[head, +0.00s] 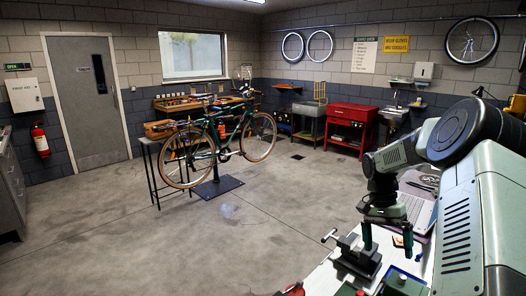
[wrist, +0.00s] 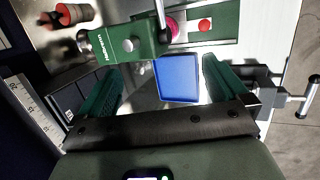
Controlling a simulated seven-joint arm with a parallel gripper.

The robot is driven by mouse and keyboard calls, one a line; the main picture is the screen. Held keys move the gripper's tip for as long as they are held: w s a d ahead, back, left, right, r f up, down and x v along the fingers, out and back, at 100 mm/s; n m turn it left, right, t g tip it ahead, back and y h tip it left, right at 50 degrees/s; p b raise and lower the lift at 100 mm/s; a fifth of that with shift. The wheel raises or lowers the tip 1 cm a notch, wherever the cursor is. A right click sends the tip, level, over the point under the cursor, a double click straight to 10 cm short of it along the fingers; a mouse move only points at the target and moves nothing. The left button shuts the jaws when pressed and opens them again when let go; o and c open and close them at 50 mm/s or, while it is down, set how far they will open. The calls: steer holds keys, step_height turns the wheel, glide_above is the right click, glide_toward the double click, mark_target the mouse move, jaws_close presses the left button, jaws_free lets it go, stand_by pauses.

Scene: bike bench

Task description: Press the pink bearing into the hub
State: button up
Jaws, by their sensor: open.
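My gripper (wrist: 162,85) is open, with nothing visible between its two green fingers. It also shows in the head view (head: 388,236), fingers pointing down above the workbench. In the wrist view a round pink piece (wrist: 172,28), which looks like the pink bearing, sits beyond the fingertips beside a green tool body. It is partly covered by a dark lever or rod. I cannot tell whether it lies loose or sits in something. The hub cannot be made out clearly in either view.
A blue square tray (wrist: 178,78) shows between the fingers. A vise (wrist: 280,90) stands at the right bench edge. A bike (head: 215,145) stands far off.

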steer(key=shift+s+f, duration=0.15)
steer(key=shift+f, duration=0.15)
steer(key=c, duration=0.6)
steer(key=shift+c, duration=1.1)
steer(key=shift+s+a+r+n, duration=0.1)
steer(key=shift+a+r+n, duration=0.05)
steer(key=shift+r+n, duration=0.2)
steer(key=shift+c, duration=1.4)
steer(key=r+n, duration=0.1)
steer(key=s+a+r+n+t, duration=0.1)
steer(key=r+n, duration=0.1)
steer(key=s+a+r+n, duration=0.1)
steer(key=shift+s+a+r+n+y, duration=0.15)
steer(key=shift+s+a+n+y, duration=0.1)
steer(key=shift+y, duration=0.15)
steer(key=c, duration=0.7)
steer(key=s+a+r+n, duration=0.1)
steer(key=n, duration=0.1)
steer(key=s+a+r+n+t, duration=0.1)
steer(key=n, duration=0.1)
steer(key=shift+s+a+r+y, duration=0.25)
steer(key=shift+s+r+y, duration=0.05)
steer(key=shift+s+r, duration=0.05)
jaws_close()
steer(key=s+a+r+n+t, duration=0.2)
steer(key=s+a+n, duration=0.3)
steer(key=s+n, duration=0.3)
steer(key=shift+s+a+r+n, duration=0.3)
steer(key=shift+a+r+n, duration=0.05)
steer(key=shift+r+n, duration=0.25)
